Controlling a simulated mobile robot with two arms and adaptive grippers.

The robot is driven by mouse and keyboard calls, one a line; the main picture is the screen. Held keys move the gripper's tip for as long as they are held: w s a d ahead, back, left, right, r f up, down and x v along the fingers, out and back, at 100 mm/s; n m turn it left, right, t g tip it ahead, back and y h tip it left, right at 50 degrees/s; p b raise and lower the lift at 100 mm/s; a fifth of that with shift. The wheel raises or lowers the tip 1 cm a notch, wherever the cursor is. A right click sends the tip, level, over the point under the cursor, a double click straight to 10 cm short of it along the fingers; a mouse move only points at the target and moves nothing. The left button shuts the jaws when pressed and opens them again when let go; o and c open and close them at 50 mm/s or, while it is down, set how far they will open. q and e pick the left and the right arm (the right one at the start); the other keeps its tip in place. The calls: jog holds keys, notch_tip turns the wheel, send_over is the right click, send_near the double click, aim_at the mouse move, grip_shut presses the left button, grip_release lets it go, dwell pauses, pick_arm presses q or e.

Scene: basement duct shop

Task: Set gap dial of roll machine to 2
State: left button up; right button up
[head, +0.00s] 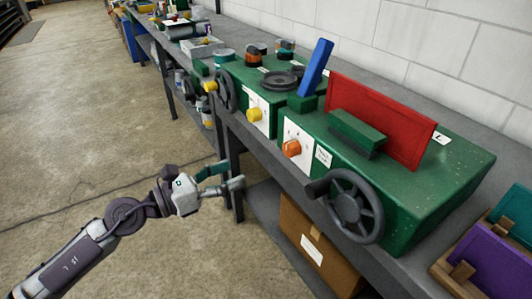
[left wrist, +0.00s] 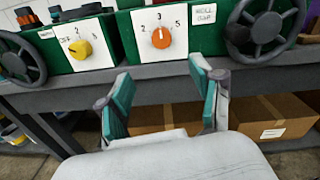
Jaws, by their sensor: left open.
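The roll machine (head: 440,185) is a green box on the bench with a red upright sheet on top and a grey handwheel (head: 354,206) in front. Its orange gap dial (head: 291,148) sits on a white plate. In the left wrist view the orange dial (left wrist: 161,38) has numbers around it; 2, 3 and 5 can be read, and its light mark seems to point up towards 3. My left gripper (head: 228,177) is open and empty, in front of the bench, apart from the dial and lower than it. My right gripper is not in view.
A second green machine with a yellow dial (head: 254,114) stands to the left. A cardboard box (head: 318,245) is on the lower shelf. Wooden racks with coloured sheets (head: 490,262) are at the right. The floor (head: 110,130) left of the bench is clear.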

pick_arm(q)
jog(key=p, duration=0.2)
send_near(286, 151)
jog(key=p+x, duration=0.1)
jog(key=x, duration=0.7)
jog(key=shift+s, duration=0.1)
jog(key=shift+w+d, duration=0.3)
jog(key=shift+d, duration=0.05)
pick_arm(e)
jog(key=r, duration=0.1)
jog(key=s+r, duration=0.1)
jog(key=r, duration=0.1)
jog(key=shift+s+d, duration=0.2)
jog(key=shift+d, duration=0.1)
